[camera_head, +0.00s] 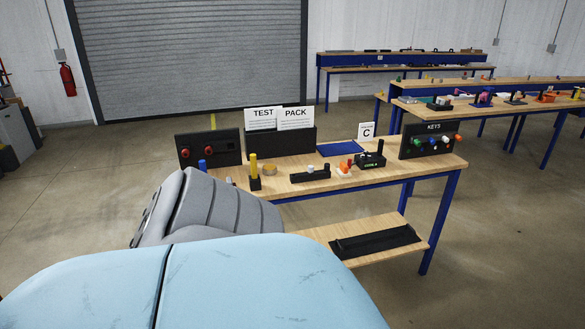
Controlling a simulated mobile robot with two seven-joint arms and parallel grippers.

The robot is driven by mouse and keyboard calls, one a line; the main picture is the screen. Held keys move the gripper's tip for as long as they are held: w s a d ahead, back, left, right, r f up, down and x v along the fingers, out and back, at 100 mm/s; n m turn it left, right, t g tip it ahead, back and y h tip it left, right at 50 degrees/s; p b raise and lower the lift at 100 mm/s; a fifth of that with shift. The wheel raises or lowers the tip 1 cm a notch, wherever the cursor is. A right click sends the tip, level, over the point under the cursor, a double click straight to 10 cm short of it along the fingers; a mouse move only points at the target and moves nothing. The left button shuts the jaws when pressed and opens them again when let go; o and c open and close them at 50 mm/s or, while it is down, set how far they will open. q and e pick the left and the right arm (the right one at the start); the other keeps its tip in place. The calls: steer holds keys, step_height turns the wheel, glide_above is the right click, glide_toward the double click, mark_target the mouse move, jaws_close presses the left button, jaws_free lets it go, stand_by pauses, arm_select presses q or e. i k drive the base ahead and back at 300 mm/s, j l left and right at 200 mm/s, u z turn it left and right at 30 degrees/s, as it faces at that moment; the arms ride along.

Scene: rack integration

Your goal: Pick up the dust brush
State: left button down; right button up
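I cannot pick out the dust brush with certainty. Small tools stand on the nearest workbench (410,168), among them an upright yellow piece (253,166) on a dark base and a small blue piece (203,165) left of it. They are too small to tell whether one is a brush. My grey arm part and light blue body fill the lower left and hide the bench's left front. Neither gripper shows.
A lower shelf (325,232) juts forward. Other benches (480,86) stand behind right. Floor is clear at right.

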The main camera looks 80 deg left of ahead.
mark_target(342, 171)
steer(key=u, duration=2.15)
steer(key=z, duration=2.3)
steer(key=u, duration=2.3)
steer(key=i+l+u, duration=0.1)
steer(key=i+u, duration=0.2)
steer(key=i, duration=0.45)
